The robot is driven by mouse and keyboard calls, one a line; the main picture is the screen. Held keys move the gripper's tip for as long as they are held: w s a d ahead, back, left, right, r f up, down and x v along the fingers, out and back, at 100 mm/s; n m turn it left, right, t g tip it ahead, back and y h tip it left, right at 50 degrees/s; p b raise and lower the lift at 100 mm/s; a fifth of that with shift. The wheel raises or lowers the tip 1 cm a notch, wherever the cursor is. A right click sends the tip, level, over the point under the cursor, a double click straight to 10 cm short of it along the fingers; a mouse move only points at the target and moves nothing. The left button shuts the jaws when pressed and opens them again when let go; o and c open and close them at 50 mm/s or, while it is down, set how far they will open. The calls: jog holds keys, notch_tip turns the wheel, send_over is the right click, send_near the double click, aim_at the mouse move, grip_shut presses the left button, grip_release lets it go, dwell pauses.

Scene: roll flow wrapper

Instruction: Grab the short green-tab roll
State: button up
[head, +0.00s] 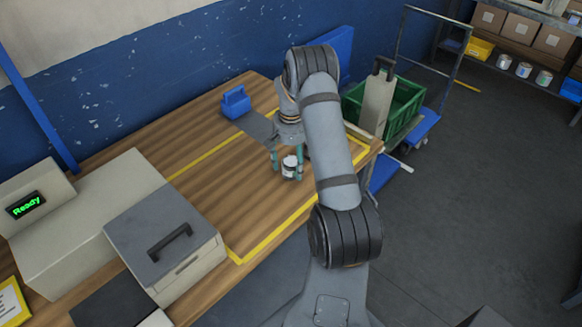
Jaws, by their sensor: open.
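A small short roll (289,169), white with dark parts, stands on the wooden table near its right end. Its tab colour is too small to make out, so I cannot tell whether it is the green-tab one. My gripper (287,172) reaches down over it from above and is open. One teal finger is left of the roll and the other is right of it. I cannot tell whether either finger touches the roll.
A blue block-like holder (235,102) stands further back on the table. A grey wrapper machine (165,240) with a "Ready" display (26,205) fills the left. A green crate (405,103) sits on a blue cart to the right. Several small cans or rolls (524,69) stand on far shelving.

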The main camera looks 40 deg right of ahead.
jog(key=shift+c, duration=1)
jog(key=c, duration=1.1)
jog(key=shift+c, duration=0.3)
